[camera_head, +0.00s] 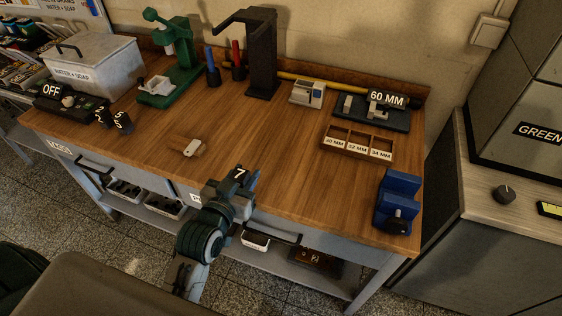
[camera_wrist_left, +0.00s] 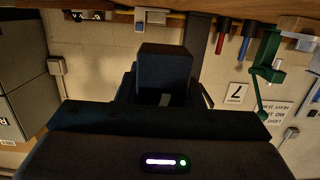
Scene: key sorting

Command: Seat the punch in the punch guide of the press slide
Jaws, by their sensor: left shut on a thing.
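My left gripper (camera_head: 246,182) is shut on a dark block-shaped punch marked 7 (camera_head: 239,173), held near the front edge of the wooden bench. In the left wrist view the punch is a dark block (camera_wrist_left: 165,72) between the fingers; its far end is not clear. The green press (camera_head: 185,72) stands at the back left of the bench, well away from my left gripper. A pale piece (camera_head: 156,88) sits on its base. The press slide and its punch guide are too small to make out. My right gripper is not in view.
Two dark numbered blocks (camera_head: 122,122) stand at the left, by the white box (camera_head: 92,68). A small tagged item (camera_head: 193,147) lies mid-bench. A tall black stand (camera_head: 262,60) rises at the back. The middle is mostly clear.

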